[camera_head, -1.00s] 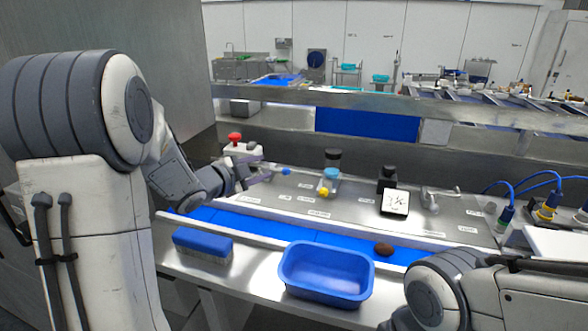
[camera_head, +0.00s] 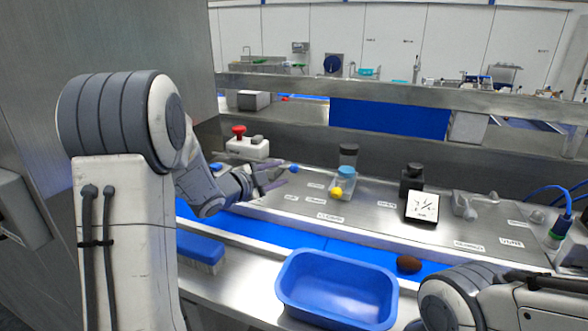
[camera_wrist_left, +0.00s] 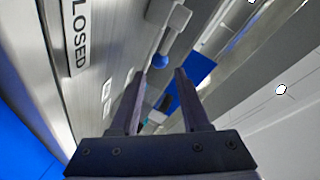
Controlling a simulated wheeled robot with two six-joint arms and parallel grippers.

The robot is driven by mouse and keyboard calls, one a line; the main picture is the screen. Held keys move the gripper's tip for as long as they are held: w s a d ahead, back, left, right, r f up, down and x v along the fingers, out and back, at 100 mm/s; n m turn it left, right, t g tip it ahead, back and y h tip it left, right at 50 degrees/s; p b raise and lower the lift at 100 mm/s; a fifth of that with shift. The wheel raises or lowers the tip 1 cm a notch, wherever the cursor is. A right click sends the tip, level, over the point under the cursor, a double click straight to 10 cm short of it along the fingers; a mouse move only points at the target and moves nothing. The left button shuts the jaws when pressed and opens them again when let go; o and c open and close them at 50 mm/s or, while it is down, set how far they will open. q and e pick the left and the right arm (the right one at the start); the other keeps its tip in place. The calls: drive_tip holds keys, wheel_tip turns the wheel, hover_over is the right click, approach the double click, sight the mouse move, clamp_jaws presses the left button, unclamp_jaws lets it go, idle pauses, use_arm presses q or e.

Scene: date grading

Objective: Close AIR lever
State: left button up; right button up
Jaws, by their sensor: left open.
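A lever with a blue ball knob (camera_head: 293,169) stands on the metal panel, just past my left gripper (camera_head: 282,173). In the left wrist view the blue knob (camera_wrist_left: 160,60) hangs from a grey lever arm (camera_wrist_left: 168,22), just beyond and between the tips of my open left gripper (camera_wrist_left: 160,76). The fingers look empty, and I cannot tell whether either touches the knob. A label reading "CLOSED" (camera_wrist_left: 79,35) is at upper left there. No readable AIR label shows. My right gripper is out of view; only part of that arm shows.
A red button box (camera_head: 247,147) is behind my left gripper. A yellow ball (camera_head: 336,193), a dial gauge (camera_head: 422,207) and a silver handle (camera_head: 466,205) are further right. A blue tub (camera_head: 338,314), brush (camera_head: 201,247) and brown date (camera_head: 409,264) are in front.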

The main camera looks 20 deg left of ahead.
sight(292, 169)
use_arm(q)
drive_tip(key=p+x, duration=0.2)
drive_tip(key=x, duration=0.5)
drive_tip(key=shift+d, duration=0.15)
drive_tip(key=shift+w+d+f+p, duration=0.1)
drive_tip(key=shift+w+f+p, duration=0.15)
drive_tip(key=shift+w, duration=0.2)
drive_tip(key=shift+c, duration=0.3)
clamp_jaws()
idle(0.5)
